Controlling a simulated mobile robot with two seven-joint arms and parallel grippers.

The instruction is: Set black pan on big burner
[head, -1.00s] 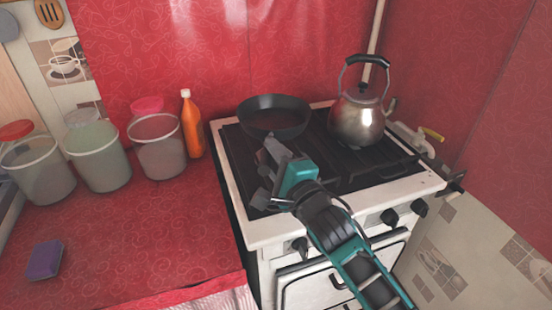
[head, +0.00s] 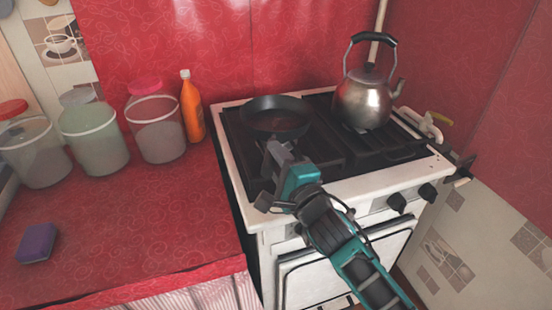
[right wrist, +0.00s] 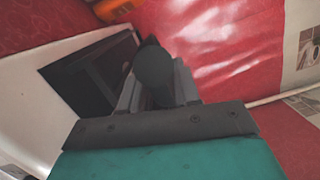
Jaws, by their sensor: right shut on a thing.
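The black pan (head: 277,118) is over the back left part of the black hob (head: 235,150); I cannot tell whether its base touches the grate. My right gripper (head: 276,152) is at the pan's near side, shut on its handle. In the right wrist view the dark handle (right wrist: 154,72) stands end-on between the fingers (right wrist: 150,95). The pan and my arm hide the burners under them, so I cannot tell which burner is the big one. My left gripper is out of view.
A metal kettle (head: 362,103) stands at the back right of the hob. An orange bottle (head: 192,112), several lidded tubs (head: 156,130) and a purple sponge (head: 37,243) are on the red counter (head: 130,220). Knobs (head: 397,202) line the stove front.

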